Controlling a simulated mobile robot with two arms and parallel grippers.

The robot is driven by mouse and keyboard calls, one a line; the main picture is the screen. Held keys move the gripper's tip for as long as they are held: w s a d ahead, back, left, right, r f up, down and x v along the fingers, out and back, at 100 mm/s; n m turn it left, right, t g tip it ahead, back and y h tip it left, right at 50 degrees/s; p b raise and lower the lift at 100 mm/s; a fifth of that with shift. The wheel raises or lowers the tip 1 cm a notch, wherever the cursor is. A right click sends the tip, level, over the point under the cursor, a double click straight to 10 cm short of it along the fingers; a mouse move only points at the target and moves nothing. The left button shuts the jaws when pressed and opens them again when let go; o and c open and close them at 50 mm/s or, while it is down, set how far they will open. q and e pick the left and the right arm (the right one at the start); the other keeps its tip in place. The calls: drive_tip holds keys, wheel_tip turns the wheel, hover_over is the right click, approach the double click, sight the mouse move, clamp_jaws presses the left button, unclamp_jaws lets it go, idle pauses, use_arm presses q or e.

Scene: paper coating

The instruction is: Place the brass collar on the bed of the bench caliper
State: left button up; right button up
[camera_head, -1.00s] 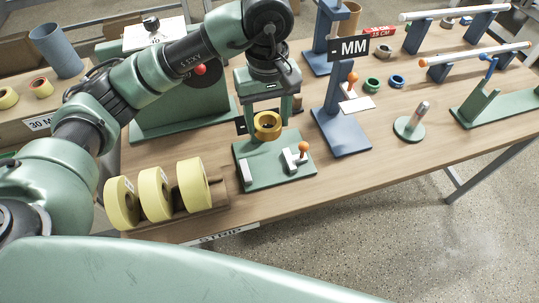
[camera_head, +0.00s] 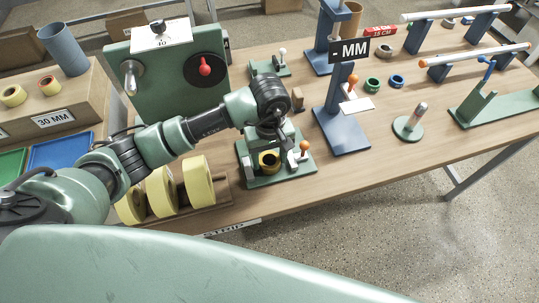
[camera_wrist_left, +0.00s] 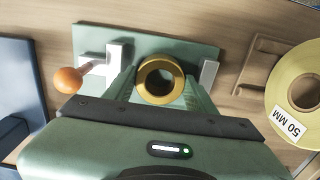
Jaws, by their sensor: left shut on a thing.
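The brass collar (camera_head: 269,168) is a gold ring held between the fingers of my left gripper (camera_head: 270,160). The bench caliper has a green bed (camera_head: 290,174), two pale jaw blocks and an orange-knobbed lever (camera_head: 304,146). In the left wrist view the collar (camera_wrist_left: 160,98) lies between the fingertips, over the bed (camera_wrist_left: 150,42), between the knob-side jaw (camera_wrist_left: 114,60) and the other pale block (camera_wrist_left: 208,74). It looks low and flat, hole facing up. I cannot tell whether it touches the bed. My right gripper is not in view.
Yellow rolls stand in a wooden rack (camera_head: 222,190) left of the caliper. A green box with a red knob (camera_head: 205,66) stands behind. The table's front edge is close.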

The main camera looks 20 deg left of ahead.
use_arm(q)
drive_tip(key=shift+f, duration=0.15)
drive_tip(key=o, duration=1.2)
drive_tip(key=shift+r, duration=0.3)
drive_tip(key=shift+r+b, duration=1.65)
drive_tip(key=shift+r, duration=4.25)
